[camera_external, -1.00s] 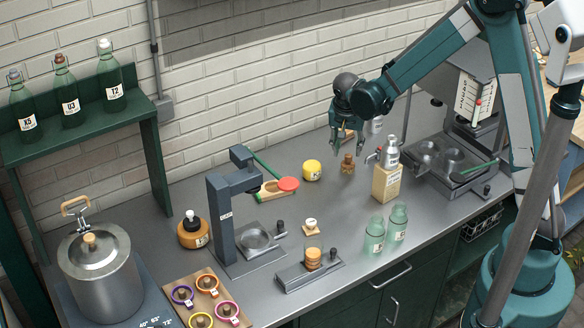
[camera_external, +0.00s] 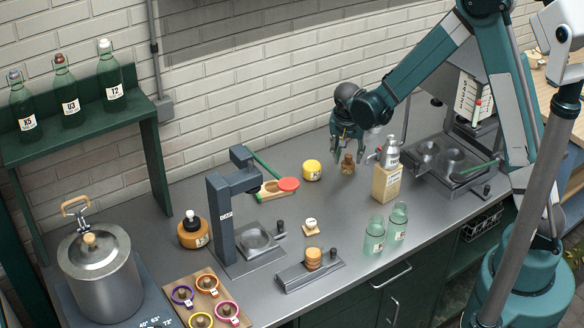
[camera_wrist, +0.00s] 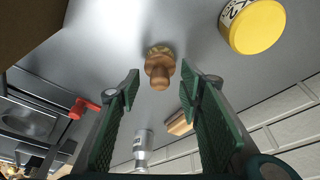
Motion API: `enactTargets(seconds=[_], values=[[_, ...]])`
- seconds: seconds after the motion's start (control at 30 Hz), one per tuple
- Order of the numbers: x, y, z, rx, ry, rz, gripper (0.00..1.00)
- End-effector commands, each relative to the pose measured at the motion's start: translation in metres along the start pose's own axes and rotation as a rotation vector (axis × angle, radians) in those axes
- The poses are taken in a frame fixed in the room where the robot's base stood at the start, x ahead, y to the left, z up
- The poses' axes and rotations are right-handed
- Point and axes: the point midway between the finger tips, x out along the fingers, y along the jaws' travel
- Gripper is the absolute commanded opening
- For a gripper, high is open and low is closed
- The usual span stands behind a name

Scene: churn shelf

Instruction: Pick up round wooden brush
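The round wooden brush (camera_external: 347,164) stands on the grey counter near the back wall, a small brown turned piece with a knob on top. In the wrist view the brush (camera_wrist: 160,68) shows ahead of the fingertips, roughly centred between them, knob toward me, with bristles at its far end. My gripper (camera_external: 347,158) is just above and around the top of the brush in the outside view. In the wrist view my gripper (camera_wrist: 160,90) is open, with a green textured finger on each side. No contact with the brush shows.
A yellow-lidded jar (camera_external: 312,171) stands close to the left of the brush. A wooden box (camera_external: 386,182) with a metal bottle (camera_external: 390,152) stands close to the right. A wooden block (camera_wrist: 180,124) shows near the right finger. Two green glass jars (camera_external: 375,235) stand nearer the front.

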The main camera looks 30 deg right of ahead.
Motion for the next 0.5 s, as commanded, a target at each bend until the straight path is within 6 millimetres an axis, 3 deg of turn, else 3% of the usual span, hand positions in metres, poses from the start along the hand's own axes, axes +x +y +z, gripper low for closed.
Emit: enactTargets(seconds=[0.2, 0.5], values=[[0.014, 0.000, 0.000, 0.000, 0.000, 0.000, 0.37], [0.015, 0.000, 0.000, 0.000, 0.000, 0.000, 0.37]])
